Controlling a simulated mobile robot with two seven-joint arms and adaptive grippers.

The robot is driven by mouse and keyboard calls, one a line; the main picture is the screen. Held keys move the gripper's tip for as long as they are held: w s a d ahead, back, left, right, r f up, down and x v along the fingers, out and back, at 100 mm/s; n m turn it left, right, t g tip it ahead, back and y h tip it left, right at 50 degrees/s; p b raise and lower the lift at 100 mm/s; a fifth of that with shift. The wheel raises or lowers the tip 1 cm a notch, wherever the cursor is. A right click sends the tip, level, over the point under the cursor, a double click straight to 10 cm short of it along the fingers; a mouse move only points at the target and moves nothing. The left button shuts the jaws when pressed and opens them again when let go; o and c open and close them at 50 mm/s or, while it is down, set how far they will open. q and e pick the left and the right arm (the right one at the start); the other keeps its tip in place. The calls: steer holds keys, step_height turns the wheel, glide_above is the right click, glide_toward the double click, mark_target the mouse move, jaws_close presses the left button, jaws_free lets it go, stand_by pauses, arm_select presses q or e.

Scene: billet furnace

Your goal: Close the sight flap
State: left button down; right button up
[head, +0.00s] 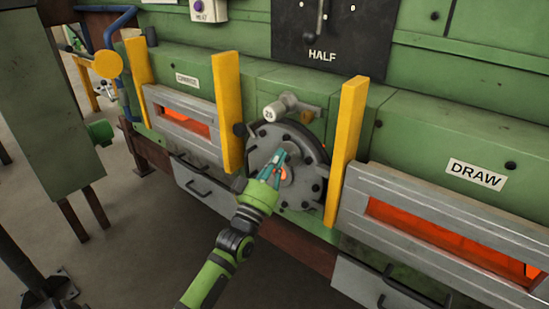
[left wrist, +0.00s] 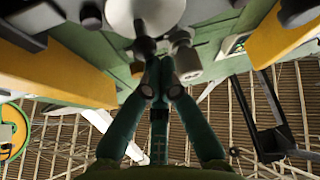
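My left gripper (head: 281,156) is in front of the round grey bolted plate (head: 303,195) between two yellow posts. Its teal fingers come together at the tips, and I see nothing clearly held between them. A small orange glow shows on the plate just right of the fingers, where the sight opening seems to be. The sight flap itself cannot be told apart clearly behind the gripper. In the left wrist view the fingertips (left wrist: 160,80) are close to a dark peg (left wrist: 145,46) below a pale round disc (left wrist: 140,12). Contact cannot be told. My right gripper is out of view.
Yellow posts (head: 228,110) and (head: 345,150) stand out on both sides of the plate. A pale cylindrical knob (head: 280,107) sits above it. Glowing slots lie left and right, the right one under a DRAW label (head: 476,174). Open floor lies at the lower left.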

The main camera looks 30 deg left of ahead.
arm_select(q)
steer(key=shift+d+f+m+h+b, duration=0.15)
steer(key=shift+f+m+h+b, duration=0.15)
steer(key=shift+m+h+b, duration=0.35)
steer(key=shift+d+f+m+h+b, duration=0.15)
steer(key=shift+f+m+h+b, duration=0.2)
steer(key=shift+m, duration=0.6)
steer(key=shift+d+f+m+h+b, duration=0.2)
steer(key=shift+m+h+b, duration=0.1)
steer(key=shift+m+h, duration=0.4)
steer(key=a+f+m+g+h+b, duration=0.1)
steer(key=f+m+g+h, duration=0.3)
steer(key=m, duration=0.9)
steer(key=a+f+m+g+h+b, duration=0.2)
steer(key=f+m+g+h+b, duration=0.1)
steer(key=m, duration=1.1)
steer(key=shift+a+f+g+h, duration=0.3)
steer(key=shift+f+g+h, duration=0.2)
steer(key=shift+f+g, duration=0.75)
steer(key=shift+w+r+g, duration=0.1)
steer(key=shift+r+g, duration=0.05)
steer(key=shift+g, duration=0.1)
